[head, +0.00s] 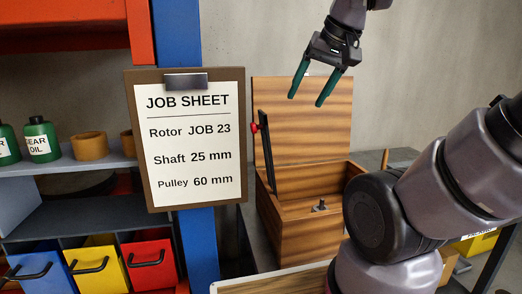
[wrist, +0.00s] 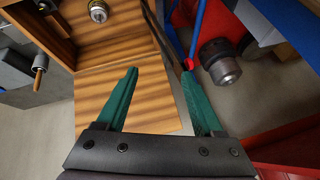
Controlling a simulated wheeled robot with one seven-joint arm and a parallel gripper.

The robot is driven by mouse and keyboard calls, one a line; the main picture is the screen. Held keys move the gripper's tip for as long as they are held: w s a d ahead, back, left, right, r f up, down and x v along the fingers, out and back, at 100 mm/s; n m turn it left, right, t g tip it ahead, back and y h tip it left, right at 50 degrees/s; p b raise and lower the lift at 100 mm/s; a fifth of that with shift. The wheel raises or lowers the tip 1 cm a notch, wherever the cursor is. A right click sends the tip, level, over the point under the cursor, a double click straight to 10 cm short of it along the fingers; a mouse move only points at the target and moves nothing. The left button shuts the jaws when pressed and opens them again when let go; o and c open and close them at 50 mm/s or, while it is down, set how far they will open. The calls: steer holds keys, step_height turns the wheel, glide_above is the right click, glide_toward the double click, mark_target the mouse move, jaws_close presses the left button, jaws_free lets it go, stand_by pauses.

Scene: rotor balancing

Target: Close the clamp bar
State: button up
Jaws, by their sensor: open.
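The clamp bar (head: 268,160) is a dark bar with a red knob (head: 254,128) near its top. It stands raised, nearly upright, at the left side of an open wooden box (head: 310,238). The red knob also shows in the wrist view (wrist: 188,64), close to the tip of the right finger; I cannot tell whether they touch. My gripper (head: 305,100) has green fingers, spread apart and empty, pointing down above the box in the head view. In the wrist view my gripper (wrist: 158,72) is over the wooden lid. My arm hides part of the box's right side.
The box's lid (head: 320,110) stands open at the back. A small metal fitting (head: 320,207) sits inside the box. A job sheet board (head: 195,140) hangs on a blue post (head: 198,240) to the left. A grey cylinder (wrist: 220,62) is right of the fingers in the wrist view.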

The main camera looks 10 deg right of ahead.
steer(key=w+a+n+g+h, duration=0.65)
steer(key=w+a+n, duration=0.8)
steer(key=n, duration=0.65)
steer(key=x, duration=1)
steer(key=shift+d+f, duration=0.2)
steer(key=shift+d, duration=0.25)
jaws_close()
